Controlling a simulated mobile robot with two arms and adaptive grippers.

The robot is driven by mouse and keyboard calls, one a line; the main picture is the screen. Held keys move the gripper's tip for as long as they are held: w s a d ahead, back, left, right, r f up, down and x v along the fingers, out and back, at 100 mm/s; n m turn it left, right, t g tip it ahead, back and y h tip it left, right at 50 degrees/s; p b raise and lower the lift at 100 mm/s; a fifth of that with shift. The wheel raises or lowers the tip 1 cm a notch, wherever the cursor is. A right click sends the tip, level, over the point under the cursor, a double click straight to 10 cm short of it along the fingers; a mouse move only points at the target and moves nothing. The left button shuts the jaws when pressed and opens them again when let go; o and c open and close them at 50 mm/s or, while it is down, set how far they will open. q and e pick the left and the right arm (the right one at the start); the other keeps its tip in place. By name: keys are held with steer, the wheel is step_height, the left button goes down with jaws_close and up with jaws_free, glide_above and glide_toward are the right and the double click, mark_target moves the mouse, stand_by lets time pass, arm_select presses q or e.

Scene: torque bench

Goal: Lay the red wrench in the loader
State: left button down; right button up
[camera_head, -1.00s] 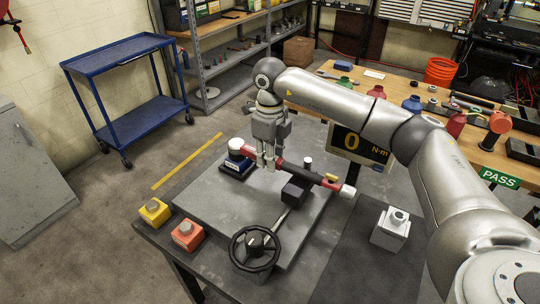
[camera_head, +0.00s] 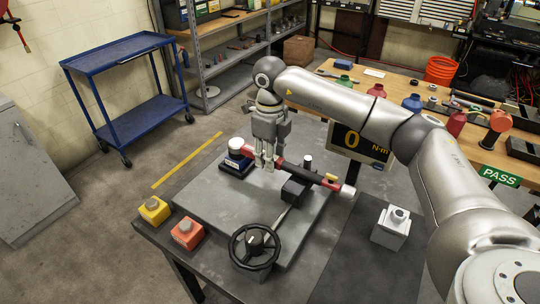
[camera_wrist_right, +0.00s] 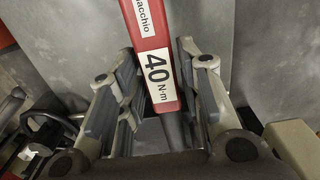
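The red wrench (camera_head: 305,174) has a black band and a light tip at its right end. My right gripper (camera_head: 265,166) points down at the wrench's left part. In the right wrist view the wrench (camera_wrist_right: 143,25), labelled 40 N·m, runs between the spread fingers (camera_wrist_right: 160,100), with gaps beside it. The fingers hide part of the wrench in the head view. My left gripper is not in view.
The loader's plate (camera_head: 215,205) carries a black handwheel (camera_head: 255,247). Yellow (camera_head: 154,211) and orange (camera_head: 187,233) blocks stand left, a light block (camera_head: 391,228) right. A display (camera_head: 361,145) reads 0 N·m. A green PASS sign (camera_head: 500,176) is at right.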

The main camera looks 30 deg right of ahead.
steer(key=shift+o, duration=1.1)
steer(key=shift+f, duration=0.15)
step_height(320, 180, up, 12)
